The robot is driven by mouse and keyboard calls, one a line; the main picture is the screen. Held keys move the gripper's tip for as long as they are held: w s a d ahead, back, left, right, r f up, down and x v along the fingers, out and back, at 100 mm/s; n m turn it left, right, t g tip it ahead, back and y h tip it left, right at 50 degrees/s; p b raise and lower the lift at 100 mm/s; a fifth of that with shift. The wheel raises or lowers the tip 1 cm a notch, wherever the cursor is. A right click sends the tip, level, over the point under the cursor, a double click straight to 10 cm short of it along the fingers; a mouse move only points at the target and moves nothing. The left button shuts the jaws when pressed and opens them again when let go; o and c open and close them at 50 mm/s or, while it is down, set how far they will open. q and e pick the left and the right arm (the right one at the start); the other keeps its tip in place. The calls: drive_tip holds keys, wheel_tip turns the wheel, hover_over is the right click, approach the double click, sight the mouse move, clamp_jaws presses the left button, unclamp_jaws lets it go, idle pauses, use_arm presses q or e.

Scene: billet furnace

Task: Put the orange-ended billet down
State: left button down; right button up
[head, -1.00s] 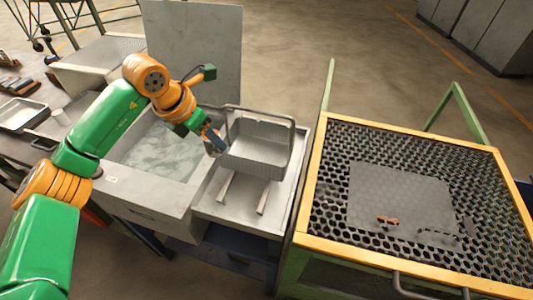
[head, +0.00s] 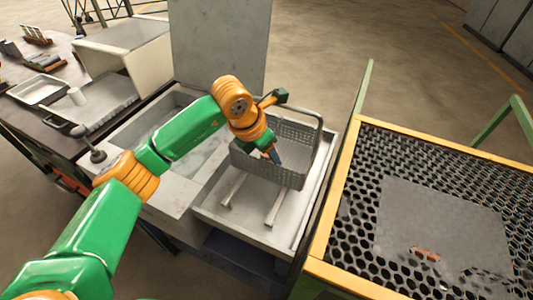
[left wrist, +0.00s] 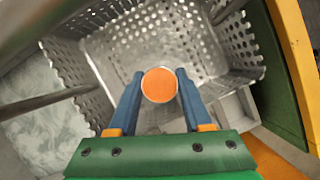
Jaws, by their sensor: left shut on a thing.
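The orange-ended billet (left wrist: 159,85) shows end-on in the left wrist view, its round orange face between my two blue fingers. My left gripper (left wrist: 158,92) is shut on it, and the perforated metal basket (left wrist: 222,45) lies beyond it. In the head view my left gripper (head: 274,156) points down over the basket (head: 292,176). The basket stands on the rails in the pale tray, its handle raised. The billet is hidden in the head view, and I cannot tell whether it touches the basket floor. My right gripper is out of view.
A water-filled tank (head: 196,157) lies left of the basket, with a tall grey panel (head: 218,45) behind. Right is a perforated table (head: 362,215) with a yellow rim and a grey plate (head: 440,215) bearing a small orange-brown piece. A workbench (head: 28,100) is at far left.

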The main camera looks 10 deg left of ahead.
use_arm(q)
drive_tip(key=shift+s, duration=0.15)
drive_tip(key=shift+d, duration=0.15)
drive_tip(key=c, duration=0.6)
unclamp_jaws()
drive_tip(key=shift+d, duration=0.2)
drive_tip(key=shift+a+r, duration=0.15)
drive_tip(key=shift+r, duration=0.3)
drive_tip(key=b+v, duration=0.1)
drive_tip(key=v, duration=1)
drive_tip(key=shift+s+r, duration=0.2)
drive_tip(key=shift+a+f, duration=0.1)
